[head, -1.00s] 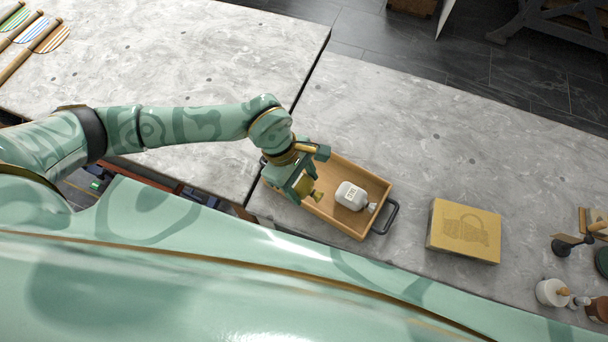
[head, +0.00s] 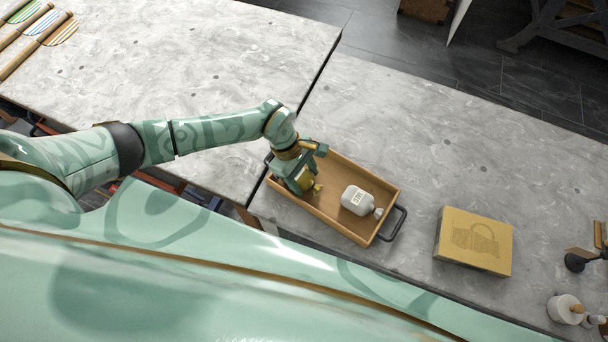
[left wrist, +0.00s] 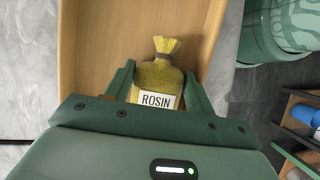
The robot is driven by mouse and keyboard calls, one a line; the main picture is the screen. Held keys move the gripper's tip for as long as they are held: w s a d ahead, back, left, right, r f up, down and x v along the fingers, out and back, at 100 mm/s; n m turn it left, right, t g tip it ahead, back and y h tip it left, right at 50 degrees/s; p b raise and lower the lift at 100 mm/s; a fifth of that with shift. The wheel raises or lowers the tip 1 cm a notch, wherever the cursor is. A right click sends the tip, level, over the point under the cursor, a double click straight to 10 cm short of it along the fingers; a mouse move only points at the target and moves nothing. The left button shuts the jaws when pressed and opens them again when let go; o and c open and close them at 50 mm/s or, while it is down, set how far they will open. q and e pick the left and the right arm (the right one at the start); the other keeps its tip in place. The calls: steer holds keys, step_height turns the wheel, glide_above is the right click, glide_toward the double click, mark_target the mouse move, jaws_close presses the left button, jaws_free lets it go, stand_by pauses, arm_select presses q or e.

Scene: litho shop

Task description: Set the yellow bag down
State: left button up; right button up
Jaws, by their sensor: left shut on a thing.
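The yellow bag (left wrist: 160,77), with a tied top and a white label reading ROSIN, is between the fingers of my left gripper (left wrist: 160,88) in the left wrist view. My left gripper (head: 305,182) is shut on it, at the left end of a wooden tray (head: 340,225). In the head view only a small yellow part of the bag (head: 316,187) shows beside the fingers. I cannot tell whether its bottom touches the tray floor. My right gripper is not in view.
A yellow box (head: 474,241) stands on the grey stone counter (head: 430,130) farther right. The counter behind the tray is clear.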

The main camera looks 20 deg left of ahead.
arm_select(q)
steer(key=o, duration=0.6)
steer(key=shift+r, duration=0.2)
steer(key=p+v, duration=0.1)
steer(key=v, duration=1)
steer(key=shift+a+r+p, duration=0.25)
steer(key=shift+r+p, duration=0.05)
steer(key=shift+r, duration=0.05)
